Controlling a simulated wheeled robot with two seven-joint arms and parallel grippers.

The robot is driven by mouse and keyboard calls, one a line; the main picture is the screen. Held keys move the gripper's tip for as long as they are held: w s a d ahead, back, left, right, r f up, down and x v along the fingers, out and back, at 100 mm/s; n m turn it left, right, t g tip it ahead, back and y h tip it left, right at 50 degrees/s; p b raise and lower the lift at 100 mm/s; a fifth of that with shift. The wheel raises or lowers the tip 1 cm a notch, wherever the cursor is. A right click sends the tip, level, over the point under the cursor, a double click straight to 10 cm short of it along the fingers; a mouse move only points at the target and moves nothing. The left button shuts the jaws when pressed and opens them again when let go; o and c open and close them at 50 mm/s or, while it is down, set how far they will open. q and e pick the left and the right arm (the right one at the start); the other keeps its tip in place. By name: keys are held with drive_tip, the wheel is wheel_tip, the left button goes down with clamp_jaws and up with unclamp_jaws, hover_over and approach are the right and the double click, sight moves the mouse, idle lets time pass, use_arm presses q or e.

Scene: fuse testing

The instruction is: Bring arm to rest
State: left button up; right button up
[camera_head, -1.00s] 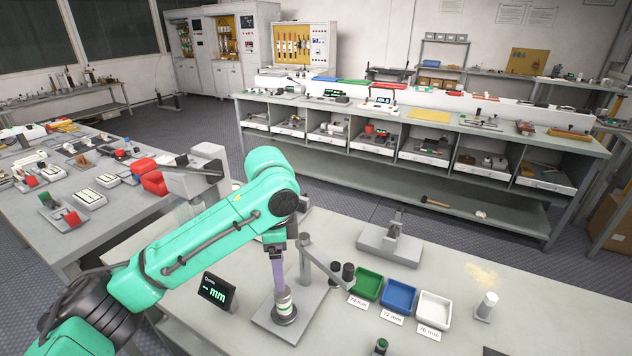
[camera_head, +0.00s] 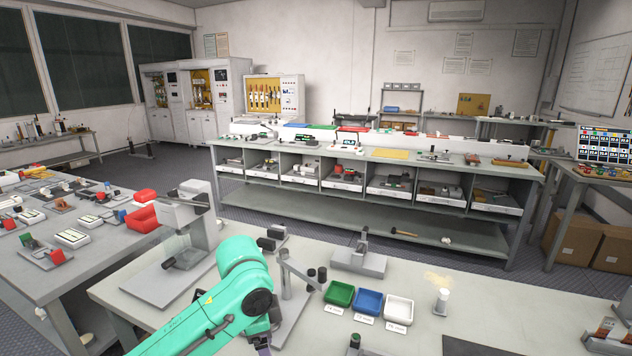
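My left arm comes in from the lower left in the head view, with its green elbow over the near table (camera_head: 520,312). Its lower end runs down past the bottom edge, and the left gripper is not seen. My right arm and gripper do not show. A grey measuring stand (camera_head: 289,283) is partly hidden behind my arm. Right of it stand green (camera_head: 340,293), blue (camera_head: 369,301) and white (camera_head: 399,309) trays with labels in front. A small white cylinder (camera_head: 442,301) stands further right.
A grey press-like device (camera_head: 188,228) stands on the near table's left part. A grey fixture (camera_head: 357,259) stands behind the trays. A side table (camera_head: 85,258) with red and white parts is at left. A long shelf bench (camera_head: 380,180) spans the back. The table's right part has bare room.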

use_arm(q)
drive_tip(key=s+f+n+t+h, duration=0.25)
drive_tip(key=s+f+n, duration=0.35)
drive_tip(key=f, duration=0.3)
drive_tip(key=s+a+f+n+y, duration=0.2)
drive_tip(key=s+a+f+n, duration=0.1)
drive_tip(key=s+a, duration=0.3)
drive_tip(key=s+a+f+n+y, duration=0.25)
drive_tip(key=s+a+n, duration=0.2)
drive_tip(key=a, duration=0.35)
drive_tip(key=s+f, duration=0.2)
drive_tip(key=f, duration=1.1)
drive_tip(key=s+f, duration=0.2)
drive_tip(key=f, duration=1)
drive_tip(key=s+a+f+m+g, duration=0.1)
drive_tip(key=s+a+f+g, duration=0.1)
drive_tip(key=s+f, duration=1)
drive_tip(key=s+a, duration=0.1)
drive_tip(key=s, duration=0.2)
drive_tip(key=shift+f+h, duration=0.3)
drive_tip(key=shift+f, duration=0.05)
